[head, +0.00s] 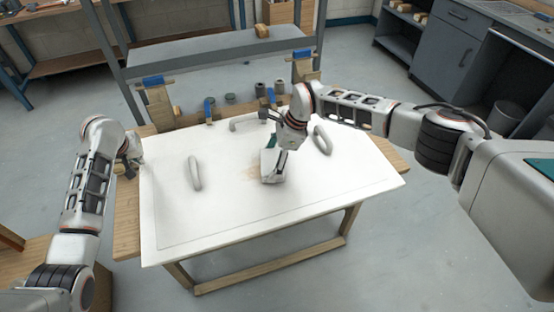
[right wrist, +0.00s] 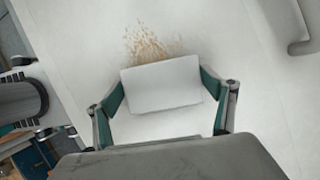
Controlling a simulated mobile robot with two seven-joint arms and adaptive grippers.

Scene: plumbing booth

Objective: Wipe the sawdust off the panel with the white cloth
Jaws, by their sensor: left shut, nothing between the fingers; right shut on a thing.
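The white panel (head: 210,215) lies flat on a wooden-framed table. A patch of tan sawdust (right wrist: 150,43) lies on it, just beyond the cloth in the right wrist view; in the head view it is a faint smear left of the right gripper. My right gripper (head: 275,168) points down at the panel, shut on the folded white cloth (right wrist: 161,86). The cloth sits between its green-padded fingers, close to the panel; I cannot tell whether it touches. My left gripper (head: 126,166) is shut and empty at the panel's left edge, partly hidden by its arm.
Grey curved handle-like pieces (head: 195,173) and (head: 322,140) sit on the panel, either side of the right gripper. Several dark fittings (head: 230,98) and blue-topped clamps (head: 209,108) stand along the back edge. A grey workbench (head: 210,48) stands behind. The panel's front is clear.

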